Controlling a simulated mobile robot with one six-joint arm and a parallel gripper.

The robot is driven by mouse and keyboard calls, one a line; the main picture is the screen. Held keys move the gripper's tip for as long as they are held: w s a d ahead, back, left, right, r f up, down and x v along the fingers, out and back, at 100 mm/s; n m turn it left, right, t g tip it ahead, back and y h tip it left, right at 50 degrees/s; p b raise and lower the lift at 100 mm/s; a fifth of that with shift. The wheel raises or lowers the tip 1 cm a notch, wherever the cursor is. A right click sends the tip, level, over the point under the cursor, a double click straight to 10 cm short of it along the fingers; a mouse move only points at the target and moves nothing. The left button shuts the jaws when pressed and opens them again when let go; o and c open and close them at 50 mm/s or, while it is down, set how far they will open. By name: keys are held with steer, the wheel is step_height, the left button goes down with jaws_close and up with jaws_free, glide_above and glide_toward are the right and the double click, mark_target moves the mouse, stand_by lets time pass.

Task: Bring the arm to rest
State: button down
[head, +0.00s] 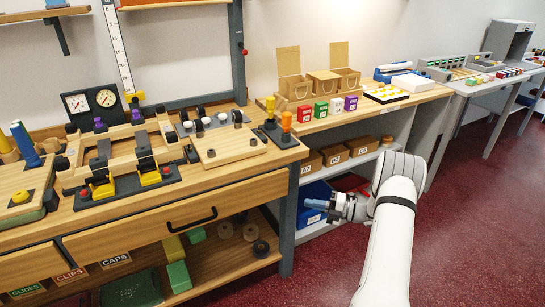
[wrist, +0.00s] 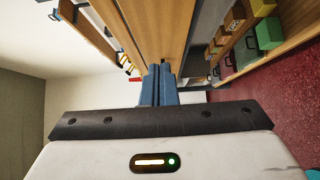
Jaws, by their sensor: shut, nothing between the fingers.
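My gripper (head: 316,204) is at the end of my white arm, out over the red floor in front of the counter in the head view. Its blue fingers point left towards the counter's right leg and the low shelf. In the wrist view my gripper (wrist: 159,82) shows two blue fingers pressed together with nothing between them. The gripper touches nothing that I can make out.
A wooden workbench (head: 150,215) with a drawer and fixtures stands at the left. A second counter (head: 400,102) holds small colored boxes (head: 320,110), cartons and trays. Cardboard boxes (head: 335,154) and a blue bin (head: 314,192) sit below it. The red floor (head: 480,220) is clear at the right.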

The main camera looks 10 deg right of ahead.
steer(key=s+a+r+n+g+h+p, duration=0.25)
steer(key=s+a+r+n+g, duration=0.25)
steer(key=s+a+r+n, duration=0.35)
steer(key=s+a+r+n+g+h+p, duration=0.1)
steer(key=s+a+r+n+g+h, duration=0.45)
steer(key=r+n, duration=0.55)
steer(key=s+r+n+t+h+p, duration=0.1)
steer(key=s+r+n+h, duration=0.3)
steer(key=s+n, duration=0.5)
steer(key=s+r+n+t+h+p, duration=0.2)
steer(key=s+r+n+t+h, duration=0.1)
steer(key=s+n, duration=0.7)
steer(key=r+n, duration=0.1)
steer(key=n, duration=0.2)
steer(key=shift+s+a+h, duration=0.15)
steer(key=shift+s+h, duration=0.05)
steer(key=shift+h, duration=0.2)
